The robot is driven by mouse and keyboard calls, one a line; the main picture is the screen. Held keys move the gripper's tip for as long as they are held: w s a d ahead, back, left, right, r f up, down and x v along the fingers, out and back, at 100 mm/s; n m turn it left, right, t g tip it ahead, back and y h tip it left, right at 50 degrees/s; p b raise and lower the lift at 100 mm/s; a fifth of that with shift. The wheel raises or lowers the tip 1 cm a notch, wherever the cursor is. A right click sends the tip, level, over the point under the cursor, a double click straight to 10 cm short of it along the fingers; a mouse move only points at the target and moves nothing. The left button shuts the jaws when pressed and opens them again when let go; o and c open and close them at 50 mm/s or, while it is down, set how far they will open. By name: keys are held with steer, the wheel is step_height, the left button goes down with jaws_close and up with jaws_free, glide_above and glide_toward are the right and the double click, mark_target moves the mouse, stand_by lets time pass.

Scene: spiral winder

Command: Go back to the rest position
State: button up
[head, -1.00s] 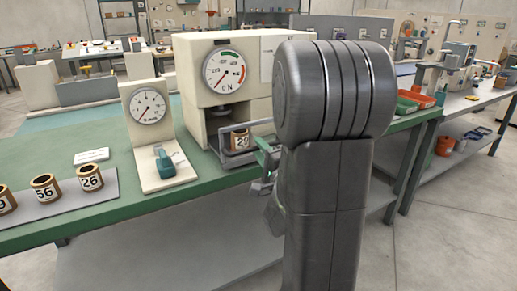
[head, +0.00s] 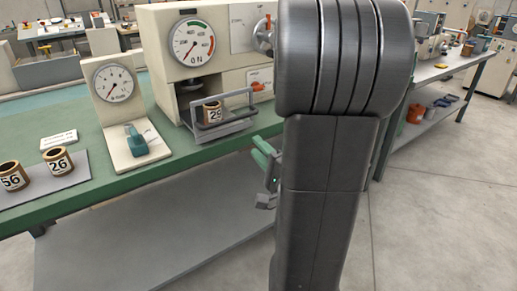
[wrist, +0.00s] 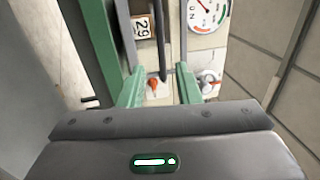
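My gripper (head: 266,160) shows at the edge of my dark arm, in front of the green bench's edge. In the wrist view its two green fingers (wrist: 160,72) are spread apart with nothing held between them. The spool marked 29 (head: 213,112) sits in the grey guard frame (head: 222,131) of the large cream tester (head: 162,66), apart from my gripper. The spool also shows, turned sideways, in the wrist view (wrist: 142,26). My arm hides part of the head view.
The green bench (head: 100,195) carries a smaller dial gauge (head: 117,85) with a teal clamp (head: 137,141). Spools marked 56 (head: 13,176) and 26 (head: 59,161) stand on a grey mat at the left. Open floor (head: 430,200) lies at the right, before another bench (head: 448,72).

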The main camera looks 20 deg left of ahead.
mark_target(232, 120)
steer(key=x, duration=1.4)
steer(key=shift+d, duration=0.1)
steer(key=shift+p, duration=0.3)
